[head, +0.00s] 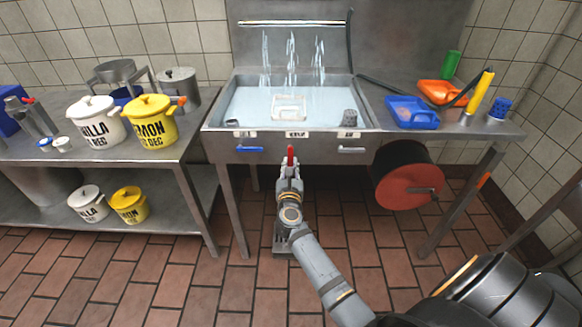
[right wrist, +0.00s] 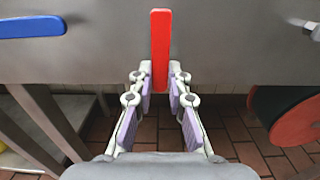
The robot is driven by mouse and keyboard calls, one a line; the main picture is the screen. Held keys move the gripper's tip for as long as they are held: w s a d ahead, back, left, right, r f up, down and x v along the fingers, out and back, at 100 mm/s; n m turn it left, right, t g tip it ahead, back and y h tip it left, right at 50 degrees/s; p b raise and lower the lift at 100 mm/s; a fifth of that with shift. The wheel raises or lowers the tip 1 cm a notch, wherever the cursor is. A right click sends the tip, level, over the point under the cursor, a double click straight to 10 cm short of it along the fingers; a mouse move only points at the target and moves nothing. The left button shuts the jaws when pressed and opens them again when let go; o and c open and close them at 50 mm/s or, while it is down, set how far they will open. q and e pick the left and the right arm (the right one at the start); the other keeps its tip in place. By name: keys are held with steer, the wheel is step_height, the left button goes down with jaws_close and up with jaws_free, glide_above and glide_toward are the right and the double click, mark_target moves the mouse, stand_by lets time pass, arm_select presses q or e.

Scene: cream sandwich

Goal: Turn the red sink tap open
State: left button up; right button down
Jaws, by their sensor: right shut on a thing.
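The red tap handle (head: 291,151) stands upright on the front panel of the metal sink (head: 222,137), between a blue handle (head: 249,149) and a grey handle (head: 351,150) that both lie level. My right gripper (head: 290,168) is at the lower part of the red handle, its arm coming up from the lower right. In the right wrist view the red handle (right wrist: 160,40) points up, with its lower end between the fingers of my right gripper (right wrist: 160,80), which are shut on it. My left gripper is not in view.
Several water streams (head: 291,52) fall into the filled basin. A red-faced hose reel (head: 406,185) hangs right of the taps. Blue (head: 411,113) and orange (head: 442,93) trays lie on the right counter. White (head: 97,123) and yellow (head: 151,122) pots stand on the left table.

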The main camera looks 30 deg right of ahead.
steer(key=c, duration=1.3)
jaws_free()
steer(key=shift+s+a, duration=0.25)
steer(key=shift+s, duration=0.1)
steer(key=v, duration=0.6)
steer(key=shift+s+a, duration=0.15)
steer(key=shift+s, duration=0.15)
